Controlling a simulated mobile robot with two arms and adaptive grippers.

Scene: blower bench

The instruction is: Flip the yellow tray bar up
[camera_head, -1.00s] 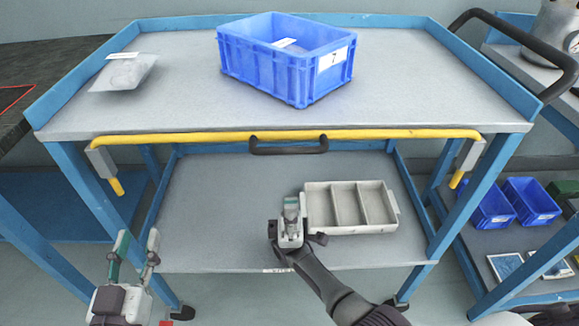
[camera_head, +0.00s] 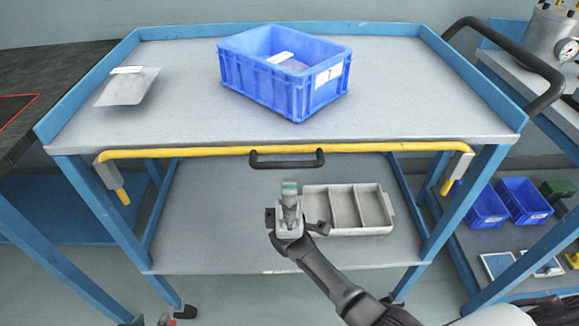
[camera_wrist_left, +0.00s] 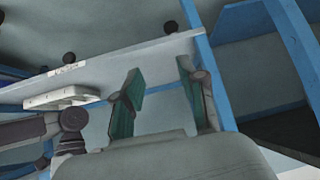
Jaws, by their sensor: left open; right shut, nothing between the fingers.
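The yellow tray bar (camera_head: 205,152) runs level along the front edge of the cart's top shelf (camera_head: 400,115). Its ends pass through grey brackets, with yellow stubs (camera_head: 123,196) pointing down. A black handle (camera_head: 287,159) sits at its middle. My right gripper (camera_head: 289,190) is shut and empty, below the bar and handle, in front of the lower shelf. Only the fingertips of my left gripper (camera_head: 151,319) show at the bottom edge, far below the bar's left end. In the left wrist view its green-padded fingers (camera_wrist_left: 158,85) are apart with nothing between them.
A blue bin (camera_head: 265,88) and a clear bag (camera_head: 128,88) rest on the top shelf. A grey compartment tray (camera_head: 345,231) lies on the lower shelf, just right of my right gripper. Blue cart legs (camera_head: 105,215) stand at both sides. Small blue bins (camera_head: 520,200) are at right.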

